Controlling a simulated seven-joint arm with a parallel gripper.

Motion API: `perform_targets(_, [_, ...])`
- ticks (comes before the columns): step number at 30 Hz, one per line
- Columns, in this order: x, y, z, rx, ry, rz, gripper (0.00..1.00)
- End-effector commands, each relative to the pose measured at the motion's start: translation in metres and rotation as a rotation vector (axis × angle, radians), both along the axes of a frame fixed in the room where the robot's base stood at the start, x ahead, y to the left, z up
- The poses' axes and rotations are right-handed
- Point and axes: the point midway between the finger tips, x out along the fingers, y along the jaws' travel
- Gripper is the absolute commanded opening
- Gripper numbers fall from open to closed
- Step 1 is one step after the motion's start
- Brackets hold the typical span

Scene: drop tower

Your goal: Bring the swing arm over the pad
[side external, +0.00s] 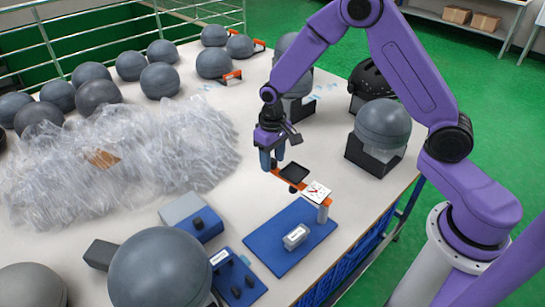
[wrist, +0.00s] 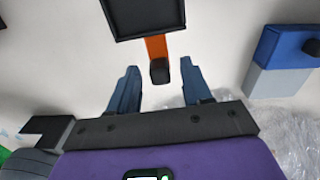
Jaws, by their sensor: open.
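The swing arm (side external: 311,195) is an orange bar on a grey post (side external: 323,213), with a white dial at the post end and a black tray (side external: 295,173) along it. It points up and left, away from the blue pad (side external: 270,252), which lies on the table with a small grey-white block (side external: 295,237) on it. My gripper (side external: 272,160) is at the arm's free end, pointing down. In the wrist view the orange bar (wrist: 157,46) ends in a black knob (wrist: 159,72). My open fingers (wrist: 160,70) lie either side of the knob, with visible gaps; height is unclear.
A blue and grey box (side external: 191,215) stands left of the pad. Crumpled clear plastic (side external: 130,160) covers the left table. A grey ball helmet (side external: 160,270) stands front left, another (side external: 382,125) on a black stand behind right.

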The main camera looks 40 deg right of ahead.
Motion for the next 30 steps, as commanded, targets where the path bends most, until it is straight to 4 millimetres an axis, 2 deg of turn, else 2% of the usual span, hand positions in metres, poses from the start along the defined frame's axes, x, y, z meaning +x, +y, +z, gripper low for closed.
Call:
perform_targets(4, [0.0, 0.0, 0.0, 0.0, 0.0, 0.0, 0.49])
perform_targets(5, [0.0, 0.0, 0.0, 0.0, 0.0, 0.0, 0.42])
perform_targets(6, [0.0, 0.0, 0.0, 0.0, 0.0, 0.0, 0.29])
perform_targets(9, [0.0, 0.0, 0.0, 0.0, 0.0, 0.0, 0.0])
perform_targets(20, [-0.001, 0.006, 0.0, 0.0, 0.0, 0.033, 0.0])
perform_targets(26, [-0.004, 0.024, 0.001, 0.0, 0.0, 0.129, 0.0])
perform_targets(30, [-0.01, 0.043, 0.001, 0.0, 0.001, 0.241, 0.0])
